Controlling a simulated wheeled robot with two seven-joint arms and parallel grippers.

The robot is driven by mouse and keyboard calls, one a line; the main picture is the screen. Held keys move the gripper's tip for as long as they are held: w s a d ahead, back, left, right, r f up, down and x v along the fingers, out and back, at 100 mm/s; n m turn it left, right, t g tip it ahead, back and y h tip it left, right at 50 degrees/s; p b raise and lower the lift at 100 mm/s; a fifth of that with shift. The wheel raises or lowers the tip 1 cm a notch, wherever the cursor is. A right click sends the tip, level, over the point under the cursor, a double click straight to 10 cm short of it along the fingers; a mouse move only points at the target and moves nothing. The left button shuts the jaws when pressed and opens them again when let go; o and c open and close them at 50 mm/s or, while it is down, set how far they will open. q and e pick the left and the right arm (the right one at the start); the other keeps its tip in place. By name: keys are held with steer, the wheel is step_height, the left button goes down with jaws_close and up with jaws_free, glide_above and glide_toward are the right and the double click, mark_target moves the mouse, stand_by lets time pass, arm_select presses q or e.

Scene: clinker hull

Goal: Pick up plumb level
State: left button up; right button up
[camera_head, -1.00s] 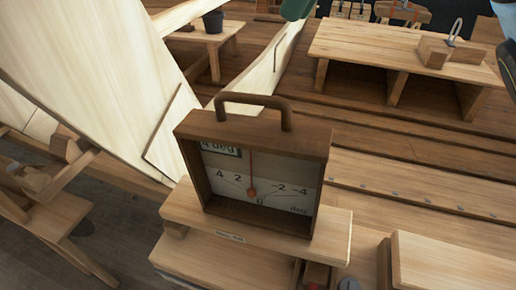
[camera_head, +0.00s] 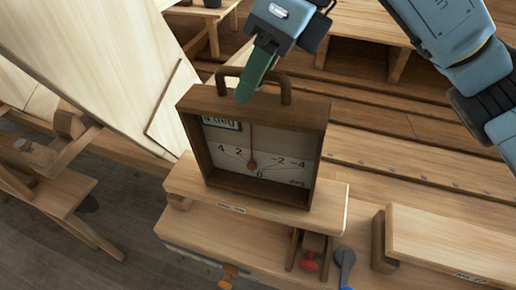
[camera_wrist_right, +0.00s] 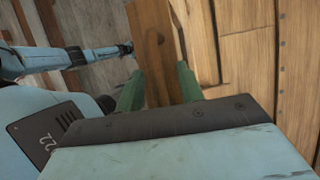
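The plumb level (camera_head: 191,135) is a dark wooden box with a curved brown handle on top. Its white dial has a red needle near 0 and a "4 deg" label. It stands upright on a small wooden stand (camera_head: 335,208). My right gripper (camera_head: 250,88) is at the handle from above, its green finger overlapping the handle and box top. In the right wrist view my right gripper (camera_wrist_right: 158,80) has two green fingers apart, with brown wood between and beyond them. Whether they touch the handle is hidden. My left gripper is not clear; only a small dark arm end shows there.
A wooden block (camera_head: 450,240) stands right of the stand. A red-knobbed item (camera_head: 309,261) and a blue-grey tool (camera_head: 345,258) lie in front. A pale curved plank (camera_head: 90,60) rises at left. A low bench (camera_head: 365,25) stands behind.

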jaws_close()
stand_by(1.4)
